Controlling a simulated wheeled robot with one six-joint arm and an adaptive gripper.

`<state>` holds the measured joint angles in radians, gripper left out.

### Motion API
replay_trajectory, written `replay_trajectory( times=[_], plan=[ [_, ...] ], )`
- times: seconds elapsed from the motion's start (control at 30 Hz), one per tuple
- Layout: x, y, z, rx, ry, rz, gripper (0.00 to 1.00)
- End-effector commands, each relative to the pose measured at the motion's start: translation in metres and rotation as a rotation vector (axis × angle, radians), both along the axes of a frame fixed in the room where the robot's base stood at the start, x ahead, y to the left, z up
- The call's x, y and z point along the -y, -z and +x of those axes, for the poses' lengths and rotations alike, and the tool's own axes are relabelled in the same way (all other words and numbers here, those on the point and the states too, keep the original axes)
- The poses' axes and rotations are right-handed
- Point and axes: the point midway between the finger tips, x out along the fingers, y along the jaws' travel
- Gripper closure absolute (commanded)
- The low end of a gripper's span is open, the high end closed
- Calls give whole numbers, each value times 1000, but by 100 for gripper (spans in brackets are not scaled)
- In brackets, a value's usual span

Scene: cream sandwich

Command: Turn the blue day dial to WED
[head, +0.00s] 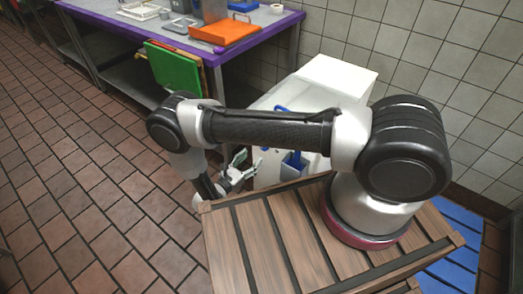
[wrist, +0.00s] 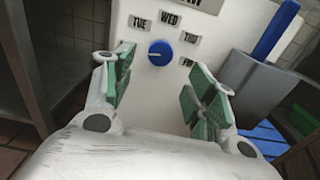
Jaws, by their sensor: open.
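The blue day dial (wrist: 160,52) is a round knob on an upright white panel (wrist: 222,22) in the wrist view. A pale line on the dial points roughly left, not at the WED label (wrist: 170,18) above it. The TUE label (wrist: 140,22) is at upper left, and a THU label (wrist: 190,38) and a partly hidden label are on the right. My gripper (wrist: 162,90) is open and empty, its green-padded fingers apart on either side below the dial, not touching it. In the head view my gripper (head: 238,170) is beside the white cabinet; the dial is not visible there.
A grey holder (wrist: 250,85) with a blue handle (wrist: 276,30) stands right of the panel. In the head view, a purple-edged table (head: 262,37) carries an orange board (head: 224,32), and a green board (head: 172,68) hangs at its side. Tiled floor on the left is clear.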

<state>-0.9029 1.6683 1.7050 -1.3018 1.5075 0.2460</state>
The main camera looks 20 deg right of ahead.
Motion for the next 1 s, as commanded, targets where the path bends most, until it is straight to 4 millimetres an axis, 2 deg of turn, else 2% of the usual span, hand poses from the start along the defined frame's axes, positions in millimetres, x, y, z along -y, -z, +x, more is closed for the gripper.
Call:
replay_trajectory(
  times=[0.5,0.83,0.87,1.0],
  plan=[
    [58,1,41,0,0,-1,44],
    [62,1,45,0,-2,-1,44],
    [62,1,45,0,-2,-1,45],
    [62,1,45,0,-2,-1,71]
  ],
)
